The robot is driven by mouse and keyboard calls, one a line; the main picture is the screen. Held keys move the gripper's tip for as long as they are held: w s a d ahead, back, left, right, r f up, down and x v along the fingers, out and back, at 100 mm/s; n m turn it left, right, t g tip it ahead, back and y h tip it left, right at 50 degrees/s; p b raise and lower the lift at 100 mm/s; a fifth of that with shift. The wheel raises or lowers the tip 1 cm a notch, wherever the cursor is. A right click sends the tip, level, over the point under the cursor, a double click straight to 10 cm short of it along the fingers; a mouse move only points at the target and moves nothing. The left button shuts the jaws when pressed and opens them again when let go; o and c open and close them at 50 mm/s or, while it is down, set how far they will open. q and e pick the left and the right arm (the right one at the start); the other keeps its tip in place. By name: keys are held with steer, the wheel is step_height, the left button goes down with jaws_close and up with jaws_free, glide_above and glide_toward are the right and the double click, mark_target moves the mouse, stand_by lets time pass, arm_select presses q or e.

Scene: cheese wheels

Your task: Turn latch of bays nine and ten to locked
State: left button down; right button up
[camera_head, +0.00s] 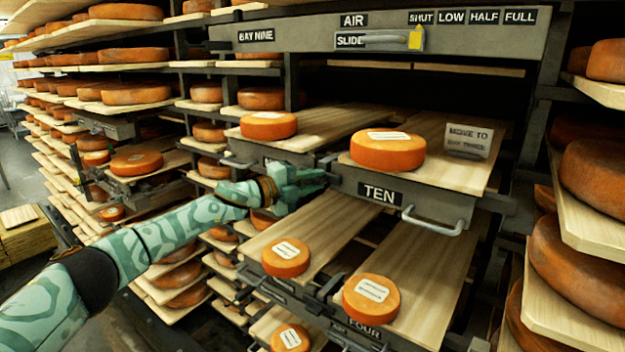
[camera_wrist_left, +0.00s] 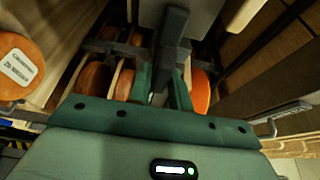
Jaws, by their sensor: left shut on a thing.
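The drawer front labelled TEN (camera_head: 380,192) has a metal handle (camera_head: 436,222) at its right. To its left is another drawer front (camera_head: 270,165), its label mostly hidden by my arm. My left gripper (camera_head: 310,182) is at the gap between these two fronts. In the left wrist view, its green fingers (camera_wrist_left: 166,85) are shut on a dark upright bar, apparently the latch (camera_wrist_left: 173,45). In the head view the latch is largely hidden by the gripper, so I cannot tell its exact angle. My right gripper is not in view.
Orange cheese wheels (camera_head: 387,150) (camera_head: 268,126) stand on the boards above the two fronts. A card (camera_head: 467,141) stands behind TEN. Lower boards with small cheeses (camera_head: 371,298) jut out below. Overhead is a grey panel with an AIR slide (camera_head: 380,40). Shelves (camera_head: 585,225) close in at right.

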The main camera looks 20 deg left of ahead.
arm_select(q)
steer(key=shift+f, duration=0.15)
steer(key=c, duration=1.4)
jaws_free()
steer(key=shift+o, duration=0.2)
steer(key=b+v, duration=0.5)
steer(key=v, duration=1.1)
steer(key=shift+a, duration=0.15)
